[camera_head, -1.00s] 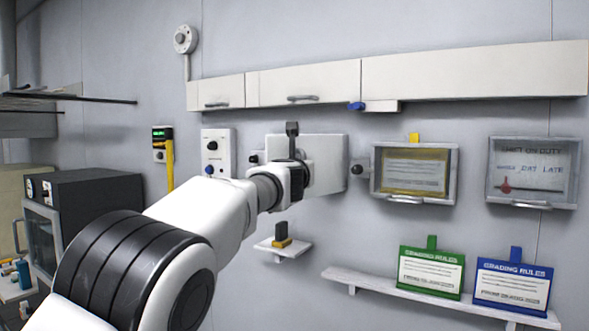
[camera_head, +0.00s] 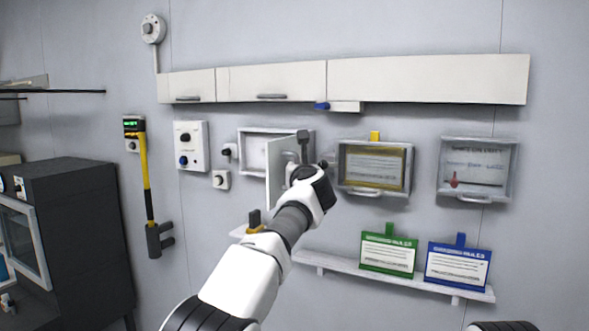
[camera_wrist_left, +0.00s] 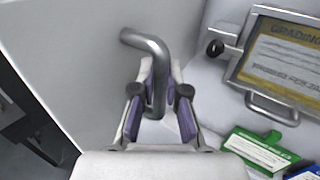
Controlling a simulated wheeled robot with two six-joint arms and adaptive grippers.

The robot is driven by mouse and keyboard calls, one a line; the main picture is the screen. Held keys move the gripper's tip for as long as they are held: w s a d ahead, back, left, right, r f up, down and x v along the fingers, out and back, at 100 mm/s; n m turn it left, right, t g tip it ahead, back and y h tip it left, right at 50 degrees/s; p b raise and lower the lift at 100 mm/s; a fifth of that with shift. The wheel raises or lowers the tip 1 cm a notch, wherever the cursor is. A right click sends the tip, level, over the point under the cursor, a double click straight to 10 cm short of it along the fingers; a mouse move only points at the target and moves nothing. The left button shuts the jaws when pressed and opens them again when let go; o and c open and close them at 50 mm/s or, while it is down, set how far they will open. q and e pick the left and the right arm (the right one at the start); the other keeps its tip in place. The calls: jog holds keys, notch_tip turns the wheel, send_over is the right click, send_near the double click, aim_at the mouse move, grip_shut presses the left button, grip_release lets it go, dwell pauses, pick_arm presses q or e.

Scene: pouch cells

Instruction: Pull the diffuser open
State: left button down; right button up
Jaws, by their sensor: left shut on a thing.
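The diffuser is a pale flat panel (camera_head: 281,176) that stands swung out from a white-framed wall box (camera_head: 262,130). The box's light interior shows to the left of the panel. In the left wrist view the diffuser (camera_wrist_left: 60,45) fills the left side, with a bent grey bar handle (camera_wrist_left: 143,42) on it. My left gripper (camera_wrist_left: 160,78) is shut on this handle, one purple-padded finger on each side. In the head view my left gripper (camera_head: 303,172) is at the panel's right side, and my wrist hides part of it. My right gripper is out of view.
A yellow-framed sign box (camera_head: 375,167) is close on the right, with another framed box (camera_head: 478,170) beyond. A shelf (camera_head: 400,280) below holds green (camera_head: 389,250) and blue (camera_head: 458,266) signs. Cabinets (camera_head: 270,82) run above. Switch boxes (camera_head: 192,146) are left.

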pick_arm(q)
jog(key=shift+f, duration=0.4)
jog(key=c, duration=1.2)
grip_release()
jog(key=shift+a, duration=0.15)
jog(key=shift+a+r, duration=0.1)
jog(key=shift+a, duration=0.05)
jog(key=shift+r, duration=0.1)
